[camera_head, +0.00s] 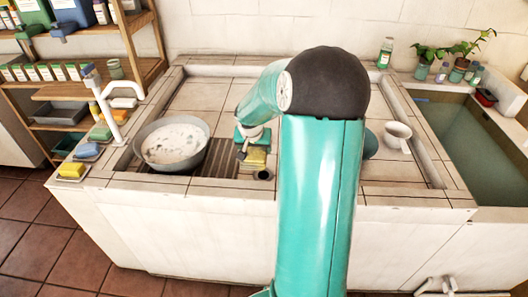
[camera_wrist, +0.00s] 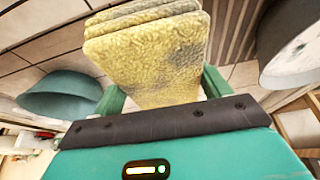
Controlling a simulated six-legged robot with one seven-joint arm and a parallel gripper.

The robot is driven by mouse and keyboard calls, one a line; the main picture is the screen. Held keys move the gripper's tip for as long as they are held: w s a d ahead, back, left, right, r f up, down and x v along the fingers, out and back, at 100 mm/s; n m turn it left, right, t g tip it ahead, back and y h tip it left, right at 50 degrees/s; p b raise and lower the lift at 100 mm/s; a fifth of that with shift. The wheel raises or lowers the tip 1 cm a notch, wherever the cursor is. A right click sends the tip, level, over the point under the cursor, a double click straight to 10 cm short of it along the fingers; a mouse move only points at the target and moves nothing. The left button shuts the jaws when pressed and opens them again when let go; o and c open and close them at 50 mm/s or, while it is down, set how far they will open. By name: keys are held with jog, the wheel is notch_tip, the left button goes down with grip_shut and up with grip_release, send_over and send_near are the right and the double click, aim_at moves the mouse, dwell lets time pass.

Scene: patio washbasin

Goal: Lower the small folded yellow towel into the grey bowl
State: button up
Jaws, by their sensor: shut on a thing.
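The small folded yellow towel (camera_wrist: 150,50) has grey-brown patches and folded layers. My gripper (camera_wrist: 160,92) is shut on it, with one green finger at each side. In the head view the towel (camera_head: 256,157) shows just below my gripper (camera_head: 251,146), to the right of the grey bowl. The grey bowl (camera_head: 201,161) stands at the left of the basin top and holds whitish, foamy contents. In the wrist view part of the grey bowl (camera_wrist: 275,75) shows at the upper right, apart from the towel. My arm hides part of the counter.
A slatted dark strip (camera_head: 222,160) lies beside the bowl. A teal bowl (camera_wrist: 60,95) and a white mug (camera_head: 397,135) stand right of my arm. A white tap (camera_head: 112,105) and soap dishes line the left edge. A water trough (camera_head: 480,150) is at the right.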

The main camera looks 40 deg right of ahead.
jog(key=w+a+r, duration=0.1)
jog(key=w+a, duration=0.3)
jog(key=w, duration=0.5)
jog(key=w+a+r, duration=0.1)
jog(key=w+a, duration=0.4)
jog(key=w, duration=0.4)
jog(key=w+a+r, duration=0.1)
jog(key=w+a, duration=0.4)
jog(key=w, duration=0.5)
jog(key=shift+w+d, duration=0.15)
jog(key=shift+w, duration=0.1)
jog(key=shift+f, duration=5.6)
jog(key=shift+f, duration=0.1)
jog(key=o, duration=1.1)
jog(key=shift+c, duration=0.2)
